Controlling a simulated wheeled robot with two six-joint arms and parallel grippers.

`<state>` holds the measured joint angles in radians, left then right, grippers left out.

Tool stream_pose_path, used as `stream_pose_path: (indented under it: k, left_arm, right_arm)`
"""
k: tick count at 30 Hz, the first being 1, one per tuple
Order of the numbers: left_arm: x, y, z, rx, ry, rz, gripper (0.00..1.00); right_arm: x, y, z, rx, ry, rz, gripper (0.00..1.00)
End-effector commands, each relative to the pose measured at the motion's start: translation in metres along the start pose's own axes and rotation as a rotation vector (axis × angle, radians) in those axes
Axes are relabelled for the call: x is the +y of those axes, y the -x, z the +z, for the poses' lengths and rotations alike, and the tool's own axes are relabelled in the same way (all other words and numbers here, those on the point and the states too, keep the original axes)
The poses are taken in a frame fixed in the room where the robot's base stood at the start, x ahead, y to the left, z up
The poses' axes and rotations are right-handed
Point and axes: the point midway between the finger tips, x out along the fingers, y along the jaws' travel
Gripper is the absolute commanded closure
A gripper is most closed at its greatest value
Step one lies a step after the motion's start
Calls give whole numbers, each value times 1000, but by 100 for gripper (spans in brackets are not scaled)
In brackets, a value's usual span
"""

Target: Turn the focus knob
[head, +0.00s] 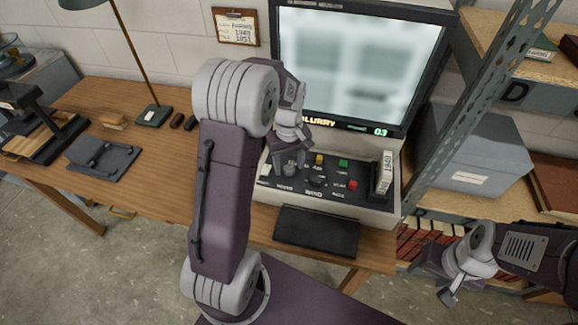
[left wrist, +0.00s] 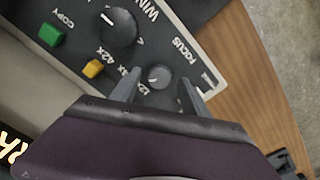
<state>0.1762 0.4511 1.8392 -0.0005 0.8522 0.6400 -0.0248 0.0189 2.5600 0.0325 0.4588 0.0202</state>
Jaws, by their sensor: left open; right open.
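The focus knob (left wrist: 159,76) is a small dark round knob with a pale mark, beside the FOCUS label on the reader's control panel (head: 265,193). In the left wrist view it lies between the two fingertips of my open left gripper (left wrist: 158,80), with a gap on each side. I cannot tell whether the tips are down around it or above it. In the head view my left gripper (head: 290,165) hides the knob. The screen (head: 355,65) shows a blurred picture, with "BLURRY" and "03" below. My right gripper (head: 436,280) is open and empty at the lower right.
A larger winding knob (left wrist: 118,27), a green button (left wrist: 50,33) and a yellow button (left wrist: 93,68) are close by. A red button (head: 352,185) is further right. A dark tray (head: 316,232) lies before the reader. A metal shelf post (head: 470,110) stands right.

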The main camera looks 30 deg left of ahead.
Motion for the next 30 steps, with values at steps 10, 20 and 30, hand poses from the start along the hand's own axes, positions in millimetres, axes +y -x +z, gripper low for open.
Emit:
stream_pose_path:
  k: [10,20,30]
  left_arm:
    - [0,-5,0,1,0,1,55]
    - [0,-5,0,1,-5,0,100]
    - [0,-2,0,0,-149,0,100]
  right_arm:
    - [0,-1,0,0,0,0,46]
    - [0,0,0,0,0,0,46]
    - [0,14,-1,0,0,0,46]
